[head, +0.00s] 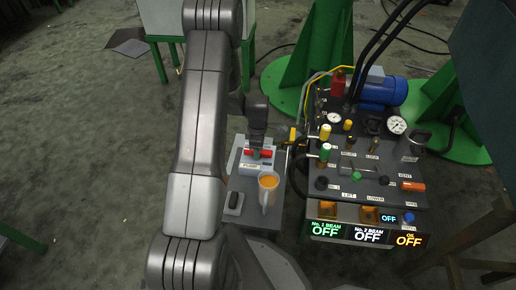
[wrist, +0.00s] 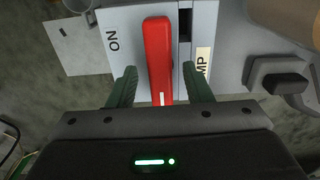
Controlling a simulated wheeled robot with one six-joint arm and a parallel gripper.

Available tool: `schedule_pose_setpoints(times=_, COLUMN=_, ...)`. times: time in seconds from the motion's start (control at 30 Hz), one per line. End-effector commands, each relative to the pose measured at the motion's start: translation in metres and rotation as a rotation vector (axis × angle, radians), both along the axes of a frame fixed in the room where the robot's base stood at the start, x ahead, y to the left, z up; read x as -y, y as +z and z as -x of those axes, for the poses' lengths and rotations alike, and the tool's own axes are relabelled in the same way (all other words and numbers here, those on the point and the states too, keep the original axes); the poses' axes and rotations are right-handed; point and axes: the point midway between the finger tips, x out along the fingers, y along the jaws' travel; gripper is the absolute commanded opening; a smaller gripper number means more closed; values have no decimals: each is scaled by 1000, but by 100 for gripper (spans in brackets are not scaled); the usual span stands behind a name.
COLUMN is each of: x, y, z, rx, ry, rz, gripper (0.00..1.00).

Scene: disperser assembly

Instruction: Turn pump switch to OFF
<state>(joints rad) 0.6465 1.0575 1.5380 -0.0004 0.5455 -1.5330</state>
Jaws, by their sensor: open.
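The pump switch (head: 246,165) is a light grey box on a small grey stand, with a red lever (head: 266,153). In the wrist view the red lever (wrist: 158,50) runs from top to bottom of the picture, beside a dark slot. An ON label (wrist: 112,40) is to its left and a partly hidden label ending in "MP" (wrist: 203,62) to its right. My gripper (head: 257,150) is over the switch. In the wrist view my gripper (wrist: 160,88) is open, its green fingers on either side of the lever, with small gaps visible. No OFF label shows on the switch.
A cup with orange contents (head: 268,182) stands just in front of the switch, and a small dark box (head: 233,203) is beside it. The hydraulic unit (head: 375,187), with gauges, valves and lit OFF displays (head: 325,229), stands close on the right.

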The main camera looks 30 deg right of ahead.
Motion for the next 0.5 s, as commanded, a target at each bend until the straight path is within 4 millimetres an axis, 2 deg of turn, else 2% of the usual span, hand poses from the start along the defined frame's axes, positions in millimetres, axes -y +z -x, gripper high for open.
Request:
schedule_pose_setpoints(times=0.13, x=0, y=6, z=0, rx=1, ry=-1, rz=1, gripper=45)
schedule_pose_setpoints(times=0.23, x=0, y=20, z=-1, rx=2, ry=-1, rz=2, gripper=45)
schedule_pose_setpoints(times=0.5, x=0, y=82, z=0, rx=2, ry=0, rz=2, gripper=45)
